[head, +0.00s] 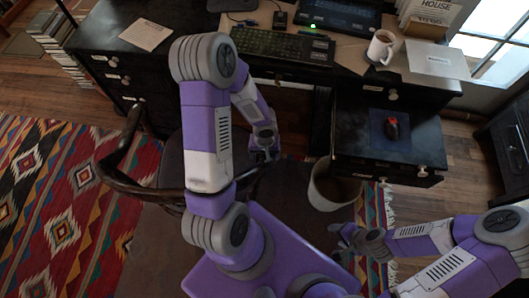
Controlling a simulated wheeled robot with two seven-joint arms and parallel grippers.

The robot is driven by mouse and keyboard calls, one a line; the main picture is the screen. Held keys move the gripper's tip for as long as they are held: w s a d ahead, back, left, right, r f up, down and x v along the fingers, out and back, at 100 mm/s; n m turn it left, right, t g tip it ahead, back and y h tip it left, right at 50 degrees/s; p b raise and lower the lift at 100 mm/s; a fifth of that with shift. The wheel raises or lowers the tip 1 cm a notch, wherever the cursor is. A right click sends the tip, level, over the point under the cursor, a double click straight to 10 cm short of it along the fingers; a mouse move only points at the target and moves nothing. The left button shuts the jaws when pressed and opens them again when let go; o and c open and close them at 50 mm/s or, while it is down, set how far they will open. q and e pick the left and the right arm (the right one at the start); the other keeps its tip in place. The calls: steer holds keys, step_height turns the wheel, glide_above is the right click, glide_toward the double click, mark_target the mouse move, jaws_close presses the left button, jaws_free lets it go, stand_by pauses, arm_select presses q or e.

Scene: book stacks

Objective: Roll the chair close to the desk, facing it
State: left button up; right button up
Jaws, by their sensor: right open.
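The chair has a dark curved wooden rail (118,172) and a dark seat (170,160). It stands in front of the black desk (160,62), with the rail's curve on the left and on the side nearer me. My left arm crosses over the chair and hides much of it. My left gripper (264,152) points down near the chair's right part, by the desk's knee space; its fingers are too small to read, and contact is unclear. My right gripper (342,240) is open and empty, low at the right, apart from the chair.
A patterned rug (50,200) covers the floor at left. A mug (381,46) and keyboard (280,45) are on the desk. Books (62,50) are stacked at left.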

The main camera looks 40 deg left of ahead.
arm_select(q)
jaws_close()
stand_by(0.4)
steer(key=shift+w+d, duration=0.1)
